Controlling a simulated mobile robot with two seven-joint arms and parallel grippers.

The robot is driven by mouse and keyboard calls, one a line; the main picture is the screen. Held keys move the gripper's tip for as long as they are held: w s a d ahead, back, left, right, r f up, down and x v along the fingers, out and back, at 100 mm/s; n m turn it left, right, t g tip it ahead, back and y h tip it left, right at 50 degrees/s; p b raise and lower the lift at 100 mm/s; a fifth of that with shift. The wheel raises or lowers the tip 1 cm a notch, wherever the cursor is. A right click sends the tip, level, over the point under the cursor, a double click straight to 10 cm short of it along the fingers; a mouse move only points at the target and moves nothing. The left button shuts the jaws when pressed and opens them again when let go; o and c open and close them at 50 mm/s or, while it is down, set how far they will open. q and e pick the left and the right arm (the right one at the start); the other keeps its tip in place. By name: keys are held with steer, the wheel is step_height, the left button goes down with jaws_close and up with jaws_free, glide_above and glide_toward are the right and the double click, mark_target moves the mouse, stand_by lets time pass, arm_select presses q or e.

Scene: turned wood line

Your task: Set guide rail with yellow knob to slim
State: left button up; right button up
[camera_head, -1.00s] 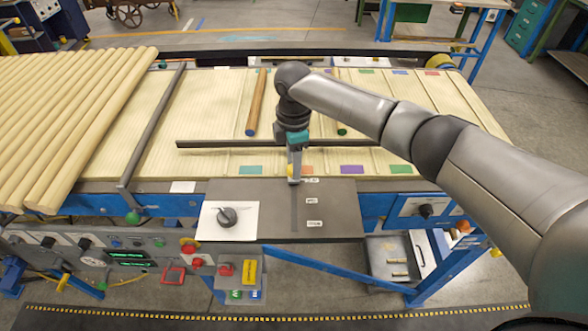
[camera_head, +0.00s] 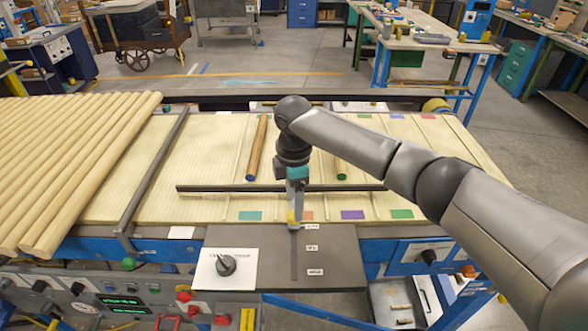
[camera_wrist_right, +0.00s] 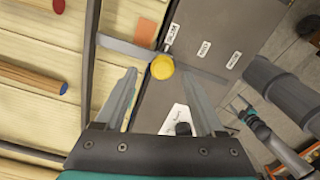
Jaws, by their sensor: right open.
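The yellow knob (camera_head: 294,217) sits on a metal piece at the table-side end of the slot in a dark plate (camera_head: 275,255). It also shows in the right wrist view (camera_wrist_right: 162,67). The long dark guide rail (camera_head: 225,188) lies across the ribbed bed behind it. Three small white labels (camera_head: 312,247) line the slot; their words are too small to read. The knob is beside the farthest one. My right gripper (camera_wrist_right: 163,74) is open, pointing down over the knob, its fingers on either side and apart from it.
A wooden rod with a blue end (camera_head: 257,147) and one with a green end (camera_head: 340,170) lie beyond the rail. A black dial (camera_head: 226,265) on a white card stands on the plate's left. Pale round stock (camera_head: 75,165) fills the left.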

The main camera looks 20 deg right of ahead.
step_height(320, 180, up, 12)
steer(key=shift+r, duration=0.25)
stand_by(0.4)
